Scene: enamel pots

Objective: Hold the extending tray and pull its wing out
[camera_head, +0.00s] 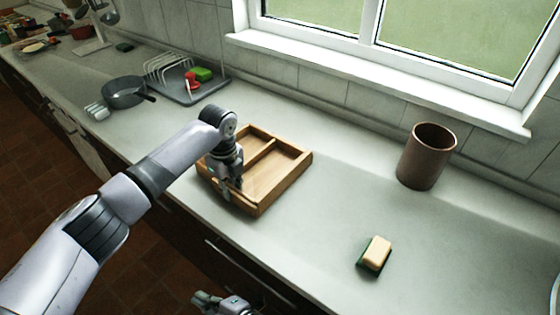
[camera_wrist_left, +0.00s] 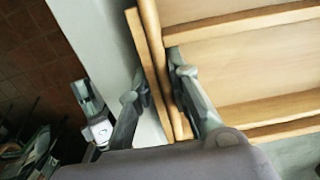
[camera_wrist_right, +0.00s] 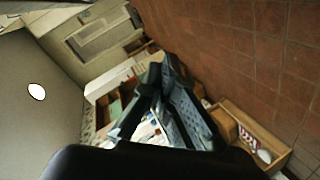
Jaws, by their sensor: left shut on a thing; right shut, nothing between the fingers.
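The extending tray (camera_head: 290,178) is a light wooden box with a divider and lies on the counter. It fills much of the left wrist view (camera_wrist_left: 245,65). My left gripper (camera_head: 229,192) reaches down over the tray's near left edge. In the left wrist view its fingers (camera_wrist_left: 163,88) stand on both sides of the tray's wall and are shut on it. I cannot tell whether that wall belongs to the wing. My right gripper (camera_head: 222,303) is shut and empty at the bottom of the head view, in front of the counter. Its fingers (camera_wrist_right: 166,88) also show in the right wrist view.
A sponge (camera_head: 376,254) lies on the counter at the right front. A brown pot (camera_head: 427,157) stands behind it by the window. A pan (camera_head: 123,93) and a dish rack (camera_head: 185,80) are at the left back.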

